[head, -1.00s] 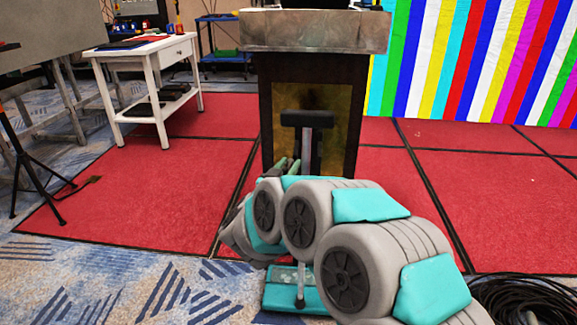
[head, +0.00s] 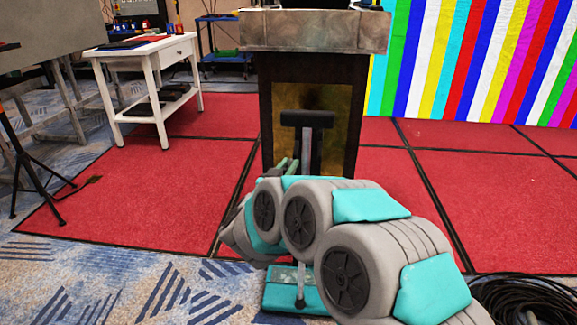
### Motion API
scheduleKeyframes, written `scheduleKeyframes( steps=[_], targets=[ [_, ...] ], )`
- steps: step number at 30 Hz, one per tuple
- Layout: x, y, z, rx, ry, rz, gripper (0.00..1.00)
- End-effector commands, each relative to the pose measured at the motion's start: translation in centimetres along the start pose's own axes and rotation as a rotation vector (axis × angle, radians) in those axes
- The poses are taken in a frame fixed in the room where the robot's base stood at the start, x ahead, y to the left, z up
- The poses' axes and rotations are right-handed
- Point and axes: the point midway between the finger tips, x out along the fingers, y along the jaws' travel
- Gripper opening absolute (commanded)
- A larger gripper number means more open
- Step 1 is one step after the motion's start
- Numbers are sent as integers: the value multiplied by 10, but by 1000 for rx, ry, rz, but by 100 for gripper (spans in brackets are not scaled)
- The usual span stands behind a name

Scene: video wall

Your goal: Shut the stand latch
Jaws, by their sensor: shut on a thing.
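The stand (head: 307,120) has a dark T-shaped top on a grey post and is upright in front of the lectern. Its lower post is hidden behind my arm. A thin rod and a teal plate (head: 280,292) show below the arm, roughly in line with the post. My gripper (head: 289,166) is at the left side of the post, mostly covered by my own arm, with only small greenish parts showing. It is shut on what appears to be the stand latch. The latch itself is hidden, so its position cannot be seen.
A stone-topped lectern (head: 315,32) stands close behind the stand. A white side table (head: 145,55) is at the back left, and a black tripod (head: 30,165) at the far left. Coiled black cable (head: 525,300) lies at the lower right. Red carpet is clear on both sides.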

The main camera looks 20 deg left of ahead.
Motion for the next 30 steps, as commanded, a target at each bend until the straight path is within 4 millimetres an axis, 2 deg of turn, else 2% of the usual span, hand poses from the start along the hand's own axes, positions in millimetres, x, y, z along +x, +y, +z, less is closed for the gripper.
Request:
scheduleKeyframes(
  steps=[16, 30],
  targets=[
    [0, 1, 1, 0, 1, -7, 0],
    [4, 9, -1, 0, 8, -137, 0]
  ],
)
